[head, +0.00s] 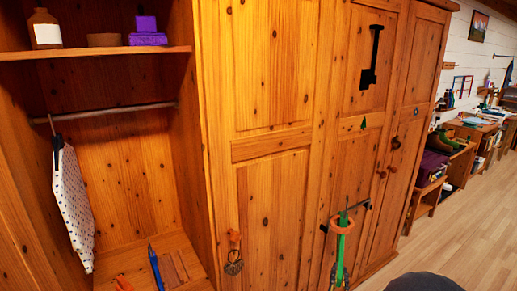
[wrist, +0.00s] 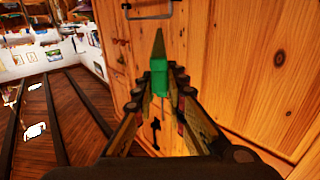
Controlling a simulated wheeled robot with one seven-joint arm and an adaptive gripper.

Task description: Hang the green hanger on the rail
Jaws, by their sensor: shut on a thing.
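My gripper (wrist: 160,92) is shut on a bright green piece, which I take for part of the green hanger (wrist: 159,76); a dark green tip points away from me in the wrist view. The hanger's full shape is hidden. The rail (head: 118,110) is a thin bar across the open wardrobe compartment at the left of the head view, below a shelf. My gripper is not clear in the head view. A long green item (head: 343,225) shows there in front of the wardrobe door; I cannot tell whether it is the held piece.
A spotted white garment (head: 72,205) hangs at the rail's left end; the rail is clear to its right. The shelf (head: 90,53) above holds a bottle and purple boxes. Closed wardrobe doors (head: 270,120) stand right of the compartment. Open floor (head: 455,240) lies at the right.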

